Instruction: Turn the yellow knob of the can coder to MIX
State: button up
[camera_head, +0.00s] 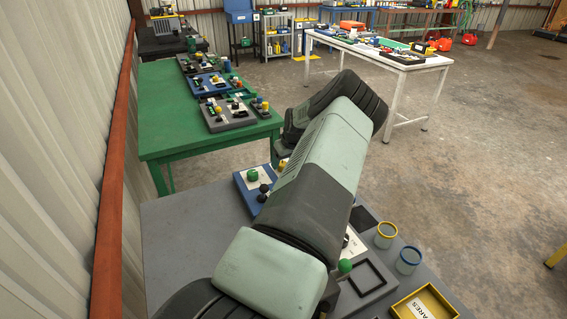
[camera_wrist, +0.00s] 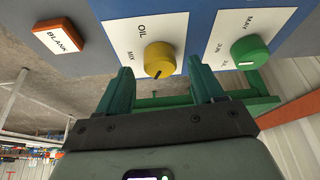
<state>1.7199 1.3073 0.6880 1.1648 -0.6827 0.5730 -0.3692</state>
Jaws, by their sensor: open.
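The yellow knob (camera_wrist: 160,58) sits on a white plate on the blue can coder panel (camera_wrist: 200,22) in the wrist view. The plate reads OIL and MIX on the knob's left, MIX lower. The knob's dark mark points down in the picture, not at either word. My gripper (camera_wrist: 162,70) is open and empty, its teal fingers one to each side of the knob's lower edge, with gaps between.
A green knob (camera_wrist: 249,52) on its own white plate is right of the yellow one. An orange-framed BLANK button (camera_wrist: 59,37) is at the left. A black knob (camera_head: 263,188) stands on the panel.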

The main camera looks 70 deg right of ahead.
jog(key=shift+x, duration=0.85)
jog(key=shift+c, duration=0.4)
jog(key=c, duration=1)
jog(key=shift+r, duration=0.1)
jog(key=m, duration=0.1)
jog(key=m+g+h, duration=0.1)
jog(key=m, duration=0.1)
jog(key=shift+w+a, duration=0.1)
jog(key=shift+w, duration=0.1)
jog(key=m+g, duration=0.1)
jog(key=m, duration=0.2)
jog(key=shift+w+m+h, duration=0.1)
jog(key=shift+m+h, duration=0.2)
jog(key=shift+m, duration=0.1)
jog(key=m+g, duration=0.1)
jog(key=m, duration=0.2)
jog(key=m+g, duration=0.1)
jog(key=m, duration=0.2)
jog(key=shift+w+g, duration=0.15)
jog(key=shift+g, duration=0.15)
